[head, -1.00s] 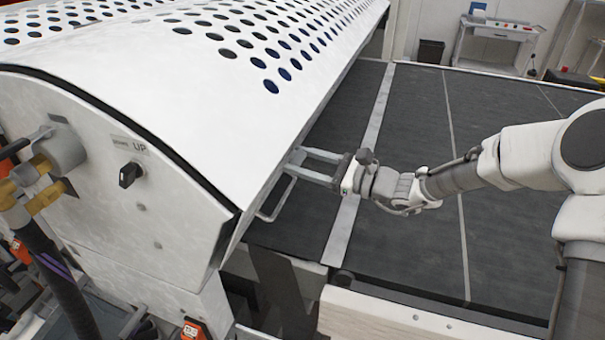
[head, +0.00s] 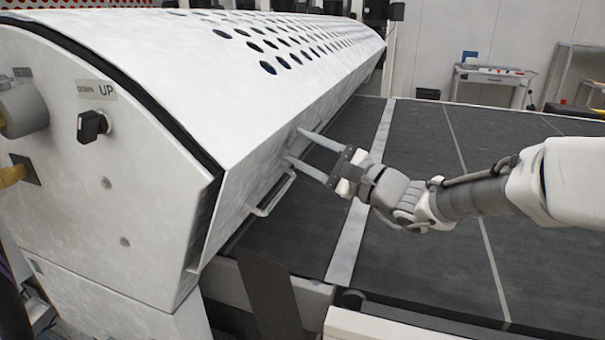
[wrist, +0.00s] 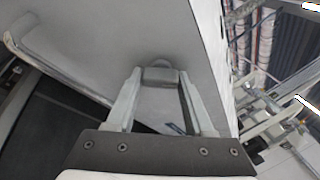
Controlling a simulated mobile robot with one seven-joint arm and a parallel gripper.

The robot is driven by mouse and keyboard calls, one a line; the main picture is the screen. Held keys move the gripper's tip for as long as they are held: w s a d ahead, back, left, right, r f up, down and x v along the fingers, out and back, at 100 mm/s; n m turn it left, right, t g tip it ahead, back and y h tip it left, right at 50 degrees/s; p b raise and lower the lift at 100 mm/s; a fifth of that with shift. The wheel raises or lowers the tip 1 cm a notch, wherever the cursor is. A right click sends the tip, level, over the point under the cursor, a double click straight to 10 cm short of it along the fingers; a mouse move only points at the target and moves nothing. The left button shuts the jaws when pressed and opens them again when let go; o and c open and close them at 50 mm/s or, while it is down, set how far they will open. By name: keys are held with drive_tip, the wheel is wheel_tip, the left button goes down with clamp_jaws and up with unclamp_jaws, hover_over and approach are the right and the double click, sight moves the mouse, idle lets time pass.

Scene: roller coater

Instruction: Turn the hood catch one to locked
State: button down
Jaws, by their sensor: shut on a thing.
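The hood catch (wrist: 160,77) is a small grey block on the white hood's front face. In the wrist view it sits between my two fingertips, near the middle. My gripper (head: 295,147) is at the lower front face of the hood (head: 290,90), with its fingers pointing left into that face. In the wrist view my gripper (wrist: 160,85) is shut on the catch, one finger on each side. In the head view the catch is too small and covered by the fingers to make out. No locked mark is readable.
A bar handle (head: 270,195) runs along the hood's lower edge just below my gripper; it also shows in the wrist view (wrist: 55,75). A black knob (head: 92,125) marked UP is on the hood's end panel. The dark conveyor bed (head: 430,220) lies under my arm.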

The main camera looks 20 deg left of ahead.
drive_tip(key=shift+f+n+t+y+b, duration=0.25)
drive_tip(key=shift+n+t+b, duration=0.3)
drive_tip(key=shift+b, duration=2.2)
drive_tip(key=shift+f+n+t+y+b, duration=0.3)
drive_tip(key=shift+n+b, duration=0.45)
drive_tip(key=shift+b, duration=2)
drive_tip(key=n+b, duration=0.1)
drive_tip(key=b, duration=0.4)
drive_tip(key=shift+r+n+t+y, duration=0.25)
drive_tip(key=shift+n+t+y, duration=0.1)
drive_tip(key=shift+n, duration=0.05)
drive_tip(key=shift+r+b, duration=0.1)
drive_tip(key=shift+b, duration=0.7)
drive_tip(key=shift+r+n+b, duration=0.15)
drive_tip(key=shift+n+b, duration=0.15)
drive_tip(key=shift+c, duration=1.4)
unclamp_jaws()
drive_tip(key=shift+d, duration=0.1)
drive_tip(key=p+v, duration=0.2)
drive_tip(key=v, duration=1.5)
drive_tip(key=shift+s, duration=0.1)
